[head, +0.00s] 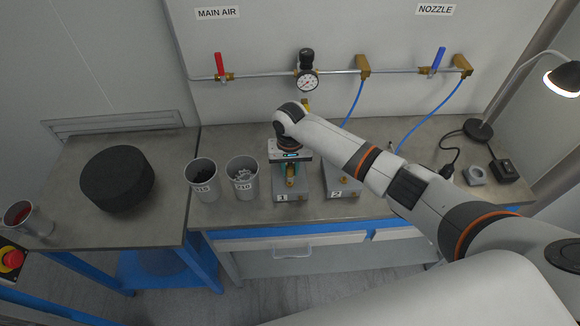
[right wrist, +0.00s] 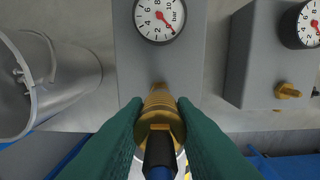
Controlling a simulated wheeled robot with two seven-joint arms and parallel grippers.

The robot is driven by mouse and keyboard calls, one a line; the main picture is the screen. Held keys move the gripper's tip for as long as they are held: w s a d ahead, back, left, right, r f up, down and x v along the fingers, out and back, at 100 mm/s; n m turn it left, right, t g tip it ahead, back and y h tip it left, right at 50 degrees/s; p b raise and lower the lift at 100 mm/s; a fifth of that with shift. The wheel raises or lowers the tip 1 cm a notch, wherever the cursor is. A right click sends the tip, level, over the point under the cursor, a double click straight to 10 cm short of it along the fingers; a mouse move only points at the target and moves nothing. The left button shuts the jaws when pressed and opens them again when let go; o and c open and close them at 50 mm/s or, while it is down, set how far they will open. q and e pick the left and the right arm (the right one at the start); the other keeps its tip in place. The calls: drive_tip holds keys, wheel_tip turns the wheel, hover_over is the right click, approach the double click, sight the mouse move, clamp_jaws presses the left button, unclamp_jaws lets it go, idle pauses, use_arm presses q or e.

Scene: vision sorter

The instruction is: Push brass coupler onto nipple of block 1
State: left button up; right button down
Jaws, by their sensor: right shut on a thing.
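My right gripper (head: 290,168) is over the front of block 1 (head: 280,194). In the right wrist view its green-padded fingers (right wrist: 160,118) are shut on the brass coupler (right wrist: 160,104), with a dark blue hose end (right wrist: 159,158) at its near side. The coupler lies in line with the front face of grey block 1 (right wrist: 135,62), its narrow far end at the face. The nipple of block 1 is hidden or merges with the brass, so I cannot tell how far the coupler is on. The coupler also shows in the head view (head: 290,182). My left gripper is not in view.
Block 2 (right wrist: 265,60), with a bare brass nipple (right wrist: 288,91), stands just right. Two grey cups (head: 202,182) (head: 243,180) stand left of block 1. Blue hoses (head: 352,105) hang from the wall pipe. A black round object (head: 117,179) lies on the left table.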

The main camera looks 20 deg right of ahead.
drive_tip(key=shift+f+b, duration=0.5)
drive_tip(key=shift+f, duration=0.8)
idle(0.8)
drive_tip(key=c, duration=1.1)
unclamp_jaws()
drive_tip(key=shift+r, duration=0.15)
